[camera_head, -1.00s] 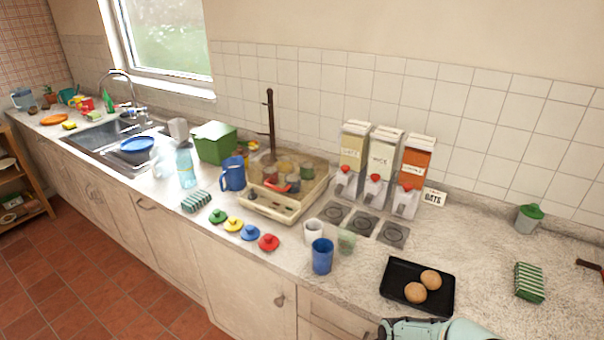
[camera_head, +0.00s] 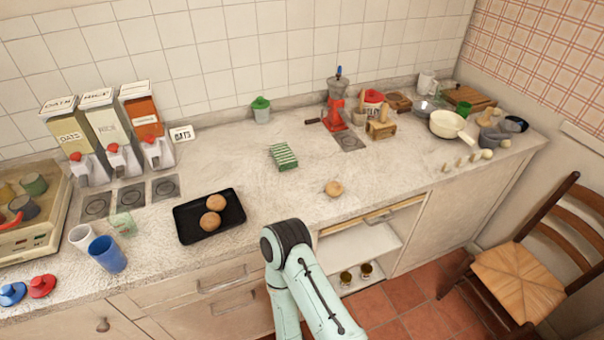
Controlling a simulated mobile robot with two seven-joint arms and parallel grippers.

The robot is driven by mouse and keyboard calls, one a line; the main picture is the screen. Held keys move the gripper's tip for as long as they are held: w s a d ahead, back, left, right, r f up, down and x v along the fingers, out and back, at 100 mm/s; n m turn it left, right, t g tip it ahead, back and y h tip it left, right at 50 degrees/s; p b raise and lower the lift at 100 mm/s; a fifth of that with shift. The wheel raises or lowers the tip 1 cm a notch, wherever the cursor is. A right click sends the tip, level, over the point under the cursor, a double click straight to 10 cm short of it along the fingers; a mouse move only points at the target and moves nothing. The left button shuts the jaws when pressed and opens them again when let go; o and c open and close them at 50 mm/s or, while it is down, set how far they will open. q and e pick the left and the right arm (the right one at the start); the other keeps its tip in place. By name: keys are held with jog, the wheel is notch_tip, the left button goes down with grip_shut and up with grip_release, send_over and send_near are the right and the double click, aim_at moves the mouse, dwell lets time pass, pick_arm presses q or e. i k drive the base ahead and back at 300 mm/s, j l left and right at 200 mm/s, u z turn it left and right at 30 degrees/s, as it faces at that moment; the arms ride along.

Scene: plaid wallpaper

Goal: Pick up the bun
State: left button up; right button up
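One round brown bun (camera_head: 334,188) lies alone on the bare counter right of the middle. Two more buns, a rear one (camera_head: 216,202) and a front one (camera_head: 211,221), sit on a black tray (camera_head: 183,226) to its left. A pale teal arm of mine with a black joint comes in from the bottom middle, in front of the counter edge. Its gripper does not show, and neither does my other gripper. The lone bun is in plain sight, with nothing touching it.
A green striped sponge (camera_head: 284,156) lies behind the lone bun. A blue cup (camera_head: 107,254) stands left of the tray. A red grinder (camera_head: 335,114) and a white pan (camera_head: 447,123) stand further right. A wooden chair (camera_head: 530,265) is at the right. Counter around the lone bun is clear.

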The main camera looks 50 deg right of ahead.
aim_at(333, 189)
jog(key=z, duration=2.15)
jog(key=l+u, duration=0.1)
jog(key=u, duration=0.4)
jog(key=i+l+u, duration=0.1)
jog(key=u, duration=0.4)
jog(key=l+u, duration=0.15)
jog(key=u, duration=0.3)
jog(key=l+u, duration=0.15)
jog(key=u, duration=0.35)
jog(key=k+l+u, duration=0.1)
jog(key=l+u, duration=0.15)
jog(key=k+l+u, duration=0.1)
jog(key=l+u, duration=0.15)
jog(key=l, duration=0.15)
jog(key=k+l+u, duration=0.2)
jog(key=i+l, duration=0.05)
jog(key=l, duration=0.05)
